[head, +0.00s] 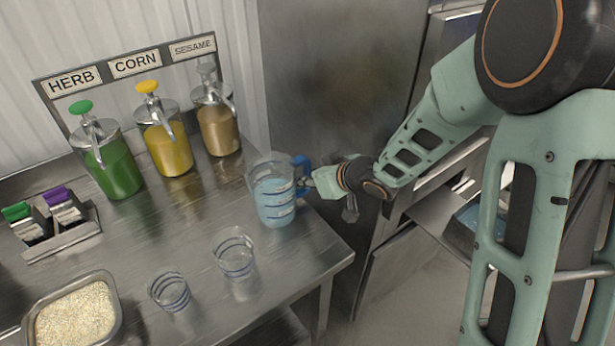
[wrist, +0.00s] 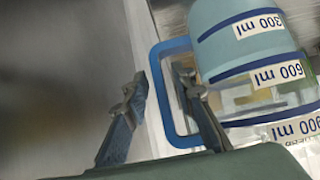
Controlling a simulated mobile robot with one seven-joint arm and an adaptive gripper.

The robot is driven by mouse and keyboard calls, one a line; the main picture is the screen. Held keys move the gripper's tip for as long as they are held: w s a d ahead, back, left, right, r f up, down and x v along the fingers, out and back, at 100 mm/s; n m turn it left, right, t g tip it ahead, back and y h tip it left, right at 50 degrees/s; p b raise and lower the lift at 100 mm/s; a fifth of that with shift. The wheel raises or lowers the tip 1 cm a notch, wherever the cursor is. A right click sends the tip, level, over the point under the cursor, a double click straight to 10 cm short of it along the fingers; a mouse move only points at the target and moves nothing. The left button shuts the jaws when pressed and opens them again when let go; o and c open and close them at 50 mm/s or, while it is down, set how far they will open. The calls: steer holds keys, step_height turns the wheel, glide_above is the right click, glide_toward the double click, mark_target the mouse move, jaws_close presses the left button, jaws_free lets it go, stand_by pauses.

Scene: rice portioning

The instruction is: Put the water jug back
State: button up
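The water jug (head: 272,196) is clear, with blue bands and pale blue water. It is upright at the right end of the steel counter, apparently standing on it. Its blue handle (head: 302,172) points right, toward my gripper (head: 311,181). In the wrist view the jug (wrist: 235,50) shows volume labels, and the blue handle (wrist: 168,110) lies between the fingers of my gripper (wrist: 160,80). One finger is outside the handle loop and the other appears within it. The fingers are apart, with a small gap between the outer finger and the handle.
Herb (head: 112,165), corn (head: 166,145) and sesame (head: 218,128) pump dispensers stand along the back. Two glasses (head: 234,253) (head: 170,292) stand in front of the jug. A rice tray (head: 30,322) is at front left, below a holder with green and purple tops (head: 62,240).

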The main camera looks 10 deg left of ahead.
steer(key=shift+r, duration=0.1)
steer(key=shift+d+r, duration=0.1)
steer(key=shift+r, duration=0.1)
steer(key=p+v, duration=0.3)
steer(key=v, duration=0.8)
steer(key=shift+s+d+r+p, duration=0.15)
steer(key=shift+s+d+p, duration=0.05)
steer(key=shift+s+p, duration=0.1)
